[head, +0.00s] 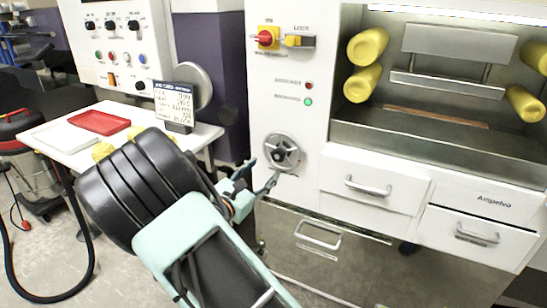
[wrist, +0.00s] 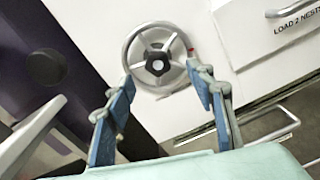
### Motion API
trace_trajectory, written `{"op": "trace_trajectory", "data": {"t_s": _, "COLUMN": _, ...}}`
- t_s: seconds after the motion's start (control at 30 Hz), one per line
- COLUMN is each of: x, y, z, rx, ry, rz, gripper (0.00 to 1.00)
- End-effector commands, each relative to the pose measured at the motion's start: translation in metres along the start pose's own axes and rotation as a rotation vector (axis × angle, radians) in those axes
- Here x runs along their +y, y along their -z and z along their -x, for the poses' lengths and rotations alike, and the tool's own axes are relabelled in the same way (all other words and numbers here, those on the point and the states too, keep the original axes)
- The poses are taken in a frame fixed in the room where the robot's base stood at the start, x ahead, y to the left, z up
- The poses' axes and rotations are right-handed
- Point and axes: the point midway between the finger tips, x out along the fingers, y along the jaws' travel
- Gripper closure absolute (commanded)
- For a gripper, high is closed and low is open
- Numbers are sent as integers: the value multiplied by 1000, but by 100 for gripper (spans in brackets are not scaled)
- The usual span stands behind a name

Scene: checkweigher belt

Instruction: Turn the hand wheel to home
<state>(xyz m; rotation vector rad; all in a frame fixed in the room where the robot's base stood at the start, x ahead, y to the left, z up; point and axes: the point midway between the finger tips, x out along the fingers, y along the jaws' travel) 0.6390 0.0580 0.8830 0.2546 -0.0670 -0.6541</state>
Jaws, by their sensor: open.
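The hand wheel (head: 278,155) is a silver ring with spokes and a dark hub, on the white front of the machine. In the wrist view the hand wheel (wrist: 158,64) is ahead of my gripper, and a small red mark (wrist: 191,52) shows at the right of its rim. My gripper (wrist: 160,75) is open, with one blue finger at the lower left of the rim and the other at the right. Whether either finger touches the rim cannot be told. In the head view my gripper (head: 260,175) is just below and left of the wheel.
Red (head: 268,38) and yellow (head: 300,41) switches sit above the wheel. Drawers with handles (head: 368,187) are to its right. A white table (head: 62,152) with a red tray (head: 98,122) and a small display (head: 173,103) stand left. A dark knob (wrist: 45,67) is left in the wrist view.

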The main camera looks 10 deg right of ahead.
Motion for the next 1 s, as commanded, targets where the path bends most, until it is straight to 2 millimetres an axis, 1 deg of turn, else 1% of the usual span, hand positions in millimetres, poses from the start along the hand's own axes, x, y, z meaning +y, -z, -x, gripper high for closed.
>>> {"op": "trace_trajectory", "data": {"t_s": 0.03, "x": 1, "y": 6, "z": 2, "rx": -6, "ry": -15, "rz": 25, "gripper": 50}}
{"op": "trace_trajectory", "data": {"t_s": 0.1, "x": 3, "y": 10, "z": 2, "rx": -11, "ry": -28, "rz": 44, "gripper": 50}}
{"op": "trace_trajectory", "data": {"t_s": 0.17, "x": 4, "y": 11, "z": -1, "rx": -13, "ry": -32, "rz": 49, "gripper": 50}}
{"op": "trace_trajectory", "data": {"t_s": 0.23, "x": 4, "y": 11, "z": -7, "rx": -14, "ry": -31, "rz": 49, "gripper": 50}}
{"op": "trace_trajectory", "data": {"t_s": 0.37, "x": 3, "y": 11, "z": -29, "rx": -15, "ry": -29, "rz": 48, "gripper": 50}}
{"op": "trace_trajectory", "data": {"t_s": 0.6, "x": 5, "y": 11, "z": -75, "rx": -14, "ry": -29, "rz": 47, "gripper": 50}}
{"op": "trace_trajectory", "data": {"t_s": 0.7, "x": 6, "y": 10, "z": -89, "rx": -13, "ry": -30, "rz": 46, "gripper": 50}}
{"op": "trace_trajectory", "data": {"t_s": 0.83, "x": 7, "y": 10, "z": -101, "rx": -12, "ry": -30, "rz": 46, "gripper": 50}}
{"op": "trace_trajectory", "data": {"t_s": 1.0, "x": 7, "y": 9, "z": -105, "rx": -12, "ry": -31, "rz": 47, "gripper": 50}}
